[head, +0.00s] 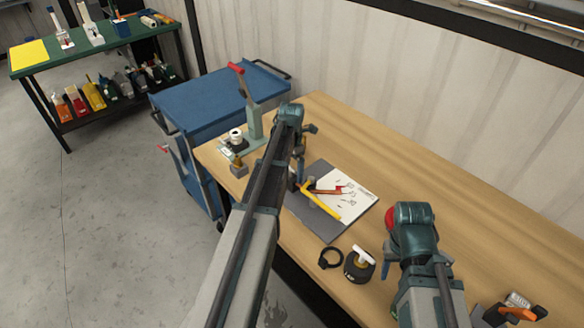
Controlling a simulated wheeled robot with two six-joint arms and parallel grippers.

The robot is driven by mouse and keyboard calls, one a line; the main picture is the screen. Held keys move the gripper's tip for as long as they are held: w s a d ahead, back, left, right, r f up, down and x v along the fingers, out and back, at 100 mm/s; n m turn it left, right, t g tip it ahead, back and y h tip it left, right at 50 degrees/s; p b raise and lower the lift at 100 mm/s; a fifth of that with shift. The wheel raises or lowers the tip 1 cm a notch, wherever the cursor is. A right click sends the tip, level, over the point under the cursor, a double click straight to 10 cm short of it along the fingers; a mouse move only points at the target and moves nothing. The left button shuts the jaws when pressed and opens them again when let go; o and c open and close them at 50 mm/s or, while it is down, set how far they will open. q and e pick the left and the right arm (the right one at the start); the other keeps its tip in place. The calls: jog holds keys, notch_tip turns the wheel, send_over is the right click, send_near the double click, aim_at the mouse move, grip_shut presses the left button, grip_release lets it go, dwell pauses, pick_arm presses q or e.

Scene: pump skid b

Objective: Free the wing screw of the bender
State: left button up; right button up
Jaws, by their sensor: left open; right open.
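A grey-green bench device with an upright post and a red-tipped lever (252,120) stands at the far left end of the wooden table; I take it to be the bender. A small brass-coloured part (236,161) sits at its near side; I cannot tell if it is the wing screw. My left arm passes in front of the device's right side. My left gripper (298,178) is open, to the right of the device, by the grey mat's left edge, largely hidden by its own arm. My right gripper (388,270) is open at the table's right part, mostly hidden by its wrist.
A grey mat (318,225) carries a white sheet (350,205) and a yellow-handled tool (321,203). A black ring (330,258) and a dark round pot with a white handle (359,264) lie nearer. A blue cart (215,100) adjoins the table's left end.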

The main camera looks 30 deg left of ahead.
aim_at(292, 168)
pick_arm(q)
jog(key=shift+r, duration=0.15)
notch_tip(292, 168, up, 9)
jog(key=p, duration=0.9)
dwell(0.4)
dwell(4.1)
jog(key=s+d+m, duration=1.1)
jog(key=d+m, duration=0.3)
jog(key=m, duration=0.3)
jog(key=s+d+f+m+y+b, duration=0.1)
jog(key=s+d+m, duration=1)
jog(key=m, duration=0.6)
jog(key=shift+s+d+f+m, duration=0.2)
jog(key=shift+d+m, duration=0.1)
jog(key=shift+d, duration=1.05)
